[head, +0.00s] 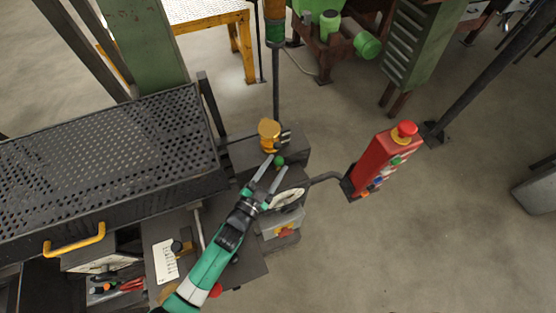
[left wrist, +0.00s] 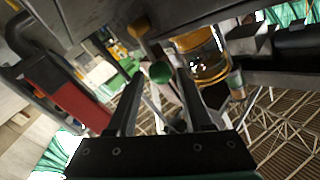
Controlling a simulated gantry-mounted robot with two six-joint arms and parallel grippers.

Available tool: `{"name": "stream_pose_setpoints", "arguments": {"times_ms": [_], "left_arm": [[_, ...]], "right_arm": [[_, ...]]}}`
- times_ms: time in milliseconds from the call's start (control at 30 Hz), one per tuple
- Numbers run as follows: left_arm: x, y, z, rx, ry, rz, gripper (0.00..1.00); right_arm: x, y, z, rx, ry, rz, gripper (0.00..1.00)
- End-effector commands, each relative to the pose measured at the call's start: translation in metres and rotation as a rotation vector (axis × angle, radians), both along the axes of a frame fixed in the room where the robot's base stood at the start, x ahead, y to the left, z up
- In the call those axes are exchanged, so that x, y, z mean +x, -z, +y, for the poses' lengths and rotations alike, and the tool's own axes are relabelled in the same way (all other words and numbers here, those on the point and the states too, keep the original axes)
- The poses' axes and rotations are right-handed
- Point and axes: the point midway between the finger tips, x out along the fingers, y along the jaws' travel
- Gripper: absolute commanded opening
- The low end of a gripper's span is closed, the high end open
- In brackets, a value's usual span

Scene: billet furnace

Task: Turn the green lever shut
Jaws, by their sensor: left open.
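The green lever shows as a round green knob (head: 279,160) on the dark machine block at centre in the head view. In the left wrist view the green knob (left wrist: 160,72) appears between the tips of my two fingers; its shaft is mostly hidden. My left gripper (head: 275,165) is open, its tips right at the knob. In the left wrist view the gripper (left wrist: 161,82) has a finger on each side of the knob. I cannot tell whether either finger touches it. My right gripper is not in view.
A yellow-brass fitting (head: 268,132) stands just behind the knob. A red control box (head: 377,162) with a red button is to the right, on a bent arm. A perforated dark tray (head: 110,140) lies to the left. Open floor is at the right.

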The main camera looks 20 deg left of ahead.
Motion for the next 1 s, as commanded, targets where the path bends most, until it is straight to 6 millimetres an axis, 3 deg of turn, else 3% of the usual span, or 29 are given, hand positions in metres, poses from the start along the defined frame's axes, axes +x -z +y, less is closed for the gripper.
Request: {"name": "stream_pose_setpoints", "arguments": {"times_ms": [200,467,767,1000], "left_arm": [[0.027,0.001,-0.003,0.001,0.0,-0.001,0.51],[0.029,0.0,-0.003,0.0,0.0,0.0,0.51],[0.029,0.0,-0.003,0.0,0.0,0.0,0.0],[0.029,0.0,-0.003,0.0,0.0,0.0,0.0]], "right_arm": [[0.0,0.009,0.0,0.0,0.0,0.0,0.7],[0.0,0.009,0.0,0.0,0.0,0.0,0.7],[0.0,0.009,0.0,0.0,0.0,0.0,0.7],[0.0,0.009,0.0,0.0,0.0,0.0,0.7]]}}
